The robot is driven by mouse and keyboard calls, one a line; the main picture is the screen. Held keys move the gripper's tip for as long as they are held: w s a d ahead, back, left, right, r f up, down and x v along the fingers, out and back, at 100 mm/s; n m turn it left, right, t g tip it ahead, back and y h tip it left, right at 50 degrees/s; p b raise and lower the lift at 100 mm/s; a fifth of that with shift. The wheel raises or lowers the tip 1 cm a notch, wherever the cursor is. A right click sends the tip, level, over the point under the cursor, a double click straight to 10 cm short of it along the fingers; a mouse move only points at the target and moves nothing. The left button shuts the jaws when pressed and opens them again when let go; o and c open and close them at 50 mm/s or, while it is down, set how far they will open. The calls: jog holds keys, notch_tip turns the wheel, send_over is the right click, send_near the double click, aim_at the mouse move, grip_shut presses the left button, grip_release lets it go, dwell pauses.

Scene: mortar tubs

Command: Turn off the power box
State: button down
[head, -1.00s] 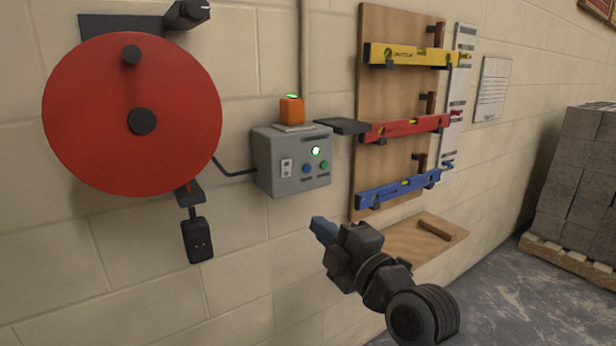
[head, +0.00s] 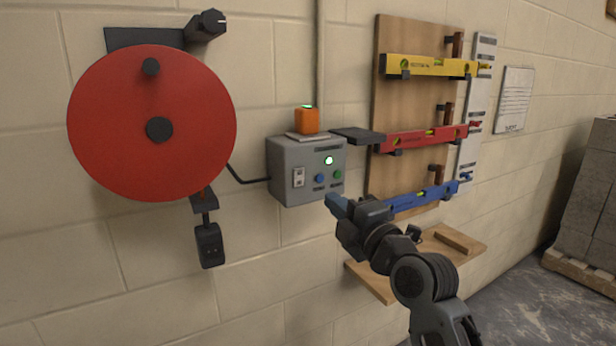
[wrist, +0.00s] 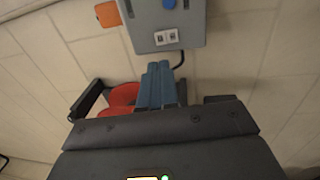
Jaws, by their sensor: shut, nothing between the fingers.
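The grey power box (head: 306,170) is mounted on the block wall in the middle of the head view. Its front has a pale rocker switch (head: 298,177), a blue button (head: 320,178), a green button (head: 338,174) and a lit green lamp (head: 329,160). My gripper (head: 337,204) is shut and empty, its blue fingertips just below the box's lower right edge in the picture; I cannot tell the gap in depth. In the wrist view the box (wrist: 190,42) is at the top, with the blue fingers (wrist: 157,85) below it.
A large red reel (head: 150,120) hangs left of the box. An orange block (head: 307,120) sits on top, with a dark shelf (head: 358,135) at right. A board (head: 395,110) of spirit levels and a wooden shelf (head: 375,282) are further right.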

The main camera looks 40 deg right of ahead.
aim_at(301, 173)
jog(key=p+x, duration=0.3)
jog(key=x, duration=0.8)
jog(key=shift+w, duration=0.1)
jog(key=shift+w+r+g+p, duration=0.25)
jog(key=shift+r+p, duration=0.2)
jog(key=shift+p, duration=0.25)
jog(key=shift+s+f, duration=0.1)
jog(key=shift+f, duration=0.15)
